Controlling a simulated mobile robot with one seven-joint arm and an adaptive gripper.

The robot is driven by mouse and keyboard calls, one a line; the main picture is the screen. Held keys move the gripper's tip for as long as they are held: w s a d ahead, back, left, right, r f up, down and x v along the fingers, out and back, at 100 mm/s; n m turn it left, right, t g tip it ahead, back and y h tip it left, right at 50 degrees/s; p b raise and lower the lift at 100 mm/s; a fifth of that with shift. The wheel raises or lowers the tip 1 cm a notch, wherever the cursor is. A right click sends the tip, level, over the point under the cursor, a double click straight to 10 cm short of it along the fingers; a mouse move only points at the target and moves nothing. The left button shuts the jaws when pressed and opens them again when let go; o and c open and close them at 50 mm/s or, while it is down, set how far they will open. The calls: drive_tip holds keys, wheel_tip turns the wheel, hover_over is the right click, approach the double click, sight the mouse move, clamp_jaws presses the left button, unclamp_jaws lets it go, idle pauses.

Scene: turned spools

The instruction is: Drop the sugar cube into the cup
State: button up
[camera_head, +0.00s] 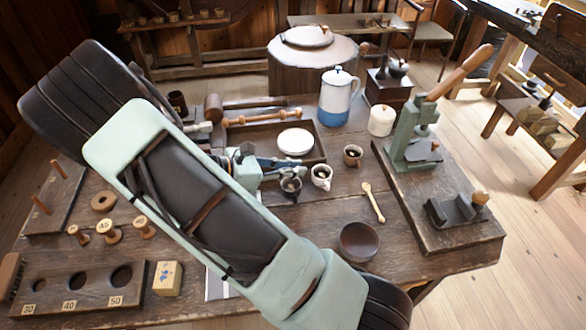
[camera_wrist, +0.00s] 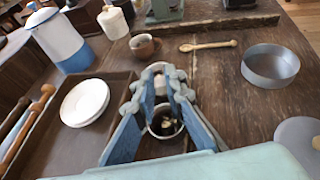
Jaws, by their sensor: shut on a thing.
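My gripper (camera_head: 283,164) is low over the middle of the table, with its blue fingers close together. In the wrist view, the fingertips (camera_wrist: 161,82) nearly meet, shut on a small pale thing that I take for the sugar cube; its outline is unclear. A small grey cup (camera_head: 291,186) stands just below the fingers. It shows in the wrist view (camera_wrist: 165,134) between the fingers, dark inside with a pale spot. A white jug-like cup (camera_head: 321,178) stands to its right, and a brown cup (camera_head: 352,155) stands farther right.
A white lid or plate (camera_head: 295,141) lies in a dark wooden tray (camera_head: 262,132). A blue-and-white pot (camera_head: 336,98), a white canister (camera_head: 381,120) and a green press (camera_head: 412,135) stand behind and right.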

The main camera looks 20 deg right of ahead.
sight(294, 180)
wheel_tip(294, 180, down, 5)
drive_tip(key=b, duration=0.4)
drive_tip(key=shift+r, duration=0.1)
drive_tip(key=o, duration=0.7)
drive_tip(key=shift+o, duration=0.2)
drive_tip(key=shift+a, duration=0.1)
drive_tip(key=v, duration=1.2)
